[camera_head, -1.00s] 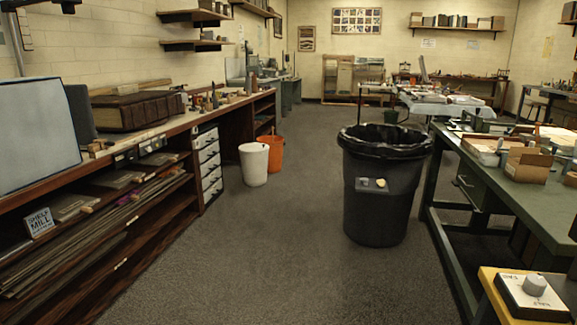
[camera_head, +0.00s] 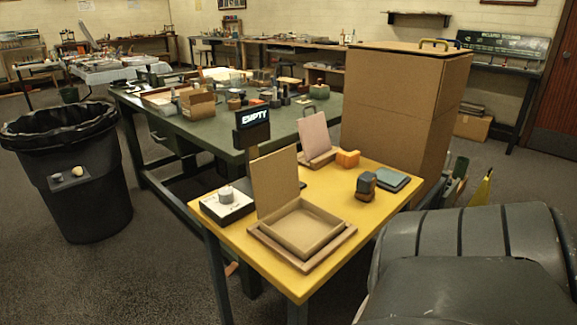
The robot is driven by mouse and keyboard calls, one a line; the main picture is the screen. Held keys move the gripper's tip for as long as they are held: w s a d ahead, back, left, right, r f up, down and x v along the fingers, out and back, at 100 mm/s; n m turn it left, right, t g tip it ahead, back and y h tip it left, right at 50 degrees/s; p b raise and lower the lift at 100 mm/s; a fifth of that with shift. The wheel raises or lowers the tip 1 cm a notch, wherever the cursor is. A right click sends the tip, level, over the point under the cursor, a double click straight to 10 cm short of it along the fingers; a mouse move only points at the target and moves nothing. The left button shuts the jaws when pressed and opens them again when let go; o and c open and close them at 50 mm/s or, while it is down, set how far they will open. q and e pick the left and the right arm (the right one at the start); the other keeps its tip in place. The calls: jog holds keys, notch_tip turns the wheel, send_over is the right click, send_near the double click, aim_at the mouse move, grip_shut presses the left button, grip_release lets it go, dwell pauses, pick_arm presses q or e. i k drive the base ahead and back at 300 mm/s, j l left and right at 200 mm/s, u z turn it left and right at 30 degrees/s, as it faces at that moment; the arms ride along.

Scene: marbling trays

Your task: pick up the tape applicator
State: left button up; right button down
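I cannot surely tell which thing is the tape applicator. A small orange object (camera_head: 347,158) sits at the back of the yellow table (camera_head: 296,282). A small dark block with an orange-brown side (camera_head: 366,185) stands nearer, toward the table's right side. Either could be a tape tool; both are too small to make out. Neither of my grippers is in view.
An open shallow wooden box (camera_head: 303,228) and a white box with a knob (camera_head: 227,204) are on the yellow table. A tall cardboard box (camera_head: 402,117) stands behind it. A large dark grey padded object (camera_head: 470,262) fills the lower right. A black bin (camera_head: 83,190) stands left.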

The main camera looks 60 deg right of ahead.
aim_at(366, 182)
jog(key=z, duration=2.35)
